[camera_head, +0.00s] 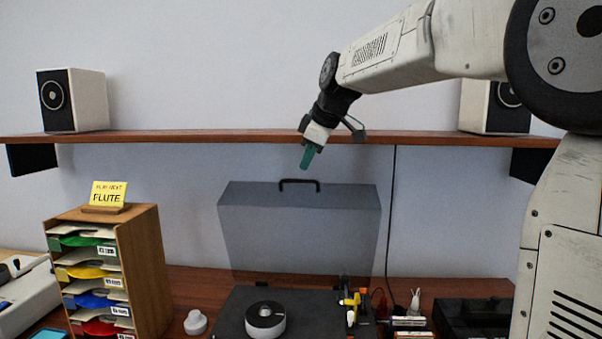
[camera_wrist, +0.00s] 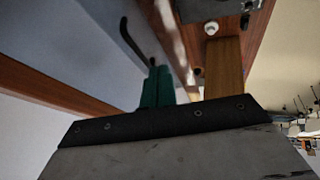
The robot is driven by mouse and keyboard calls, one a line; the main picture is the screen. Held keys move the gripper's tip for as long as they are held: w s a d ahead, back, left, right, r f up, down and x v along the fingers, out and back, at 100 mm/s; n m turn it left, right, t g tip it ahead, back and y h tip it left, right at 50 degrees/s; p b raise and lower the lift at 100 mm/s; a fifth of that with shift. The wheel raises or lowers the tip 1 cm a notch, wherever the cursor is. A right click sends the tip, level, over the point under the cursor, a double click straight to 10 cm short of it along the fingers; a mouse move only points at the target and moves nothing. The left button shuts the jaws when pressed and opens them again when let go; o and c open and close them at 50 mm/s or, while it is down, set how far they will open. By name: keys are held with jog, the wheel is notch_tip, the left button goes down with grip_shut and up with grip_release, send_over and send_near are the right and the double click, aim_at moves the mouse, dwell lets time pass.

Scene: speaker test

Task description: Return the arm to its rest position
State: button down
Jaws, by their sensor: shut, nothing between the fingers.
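My gripper (camera_head: 307,158) hangs at the end of my arm, in front of the shelf edge in the picture. Its green fingers are closed together and empty, pointing down and slightly left. The gripper appears above the black handle (camera_head: 300,181) of the grey see-through lid, apart from it in the picture. In the wrist view the green fingers (camera_wrist: 157,87) are together with nothing between them. The handle also shows there as a dark curved bar (camera_wrist: 133,42).
A grey lid (camera_head: 300,230) stands over a dark turntable deck (camera_head: 235,310) with a round puck (camera_head: 265,318). Speakers (camera_head: 90,100) stand on the wooden shelf (camera_head: 220,136). A black box (camera_head: 470,315) lies right.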

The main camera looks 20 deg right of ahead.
jog(key=a+v, duration=0.1)
jog(key=v, duration=0.5)
jog(key=shift+w+d+r, duration=0.15)
jog(key=shift+w+r, duration=0.05)
jog(key=shift+w, duration=0.05)
jog(key=s+a+f+m+g, duration=0.1)
jog(key=s+f+m, duration=0.2)
jog(key=s+f, duration=0.5)
jog(key=s+a+f+m+g+h, duration=0.1)
jog(key=s+f+m, duration=0.3)
jog(key=s+f, duration=0.4)
jog(key=s+a+f+m+g, duration=0.2)
jog(key=s+f, duration=0.7)
jog(key=s, duration=1)
jog(key=shift+a+m+g+h, duration=0.3)
jog(key=shift+a+m+h, duration=0.1)
jog(key=shift+m, duration=0.5)
jog(key=shift+d, duration=0.1)
